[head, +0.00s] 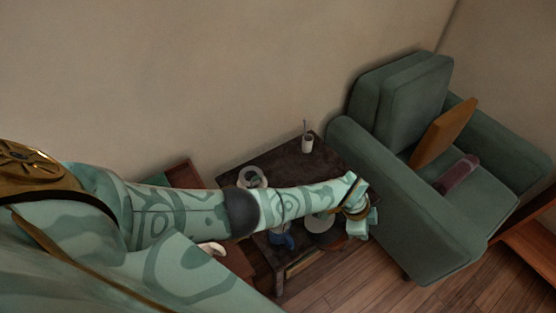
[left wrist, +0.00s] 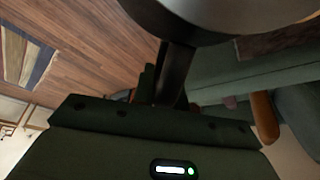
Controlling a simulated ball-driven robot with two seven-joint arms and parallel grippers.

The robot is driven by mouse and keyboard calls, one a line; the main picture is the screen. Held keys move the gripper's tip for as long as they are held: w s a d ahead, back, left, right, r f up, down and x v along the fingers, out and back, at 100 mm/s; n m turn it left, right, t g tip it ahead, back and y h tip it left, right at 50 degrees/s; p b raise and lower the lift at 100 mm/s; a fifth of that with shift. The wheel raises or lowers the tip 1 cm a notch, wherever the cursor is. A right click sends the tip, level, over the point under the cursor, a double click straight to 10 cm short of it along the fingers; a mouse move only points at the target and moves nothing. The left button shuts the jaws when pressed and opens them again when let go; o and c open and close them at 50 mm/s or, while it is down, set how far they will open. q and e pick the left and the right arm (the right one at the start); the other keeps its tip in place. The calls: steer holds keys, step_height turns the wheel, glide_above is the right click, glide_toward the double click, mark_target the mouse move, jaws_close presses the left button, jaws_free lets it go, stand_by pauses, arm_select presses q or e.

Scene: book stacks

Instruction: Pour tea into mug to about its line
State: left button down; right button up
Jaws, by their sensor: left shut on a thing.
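My left gripper (head: 358,207) reaches over the right part of a small dark table and is shut. In the left wrist view a dark upright bar (left wrist: 177,72), seemingly a handle, stands between its jaws. A large smooth grey rounded body (left wrist: 235,14), likely the teapot, fills the top of that view. In the head view a pale grey rounded thing (head: 318,223) shows just left of the gripper, partly hidden by my forearm. A blue mug (head: 282,240) is on the table's near side, below my forearm. Its inside and line cannot be made out. My right gripper is not in view.
The dark table (head: 283,156) also holds a pale round dish or bowl (head: 251,176) and a white cup with a thin stick (head: 307,143) at the back. A green armchair (head: 400,196) with an orange cushion (head: 444,132) stands close on the right.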

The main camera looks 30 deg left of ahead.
arm_select(q)
steer(key=shift+s+a+r+h+p, duration=0.15)
steer(key=shift+a+r+h+p, duration=0.35)
steer(key=shift+r, duration=0.4)
steer(key=shift+s+a+r+t+h, duration=0.2)
steer(key=shift+a+r+t+h, duration=0.15)
steer(key=shift+a+r, duration=0.35)
stand_by(0.7)
steer(key=shift+s+a+r+t+h, duration=0.15)
steer(key=shift+a+r+h, duration=0.2)
steer(key=shift+r, duration=0.25)
steer(key=shift+s+a+r+t+h, duration=0.1)
steer(key=shift+a+r+h, duration=0.2)
steer(key=shift+r, duration=0.25)
stand_by(2.2)
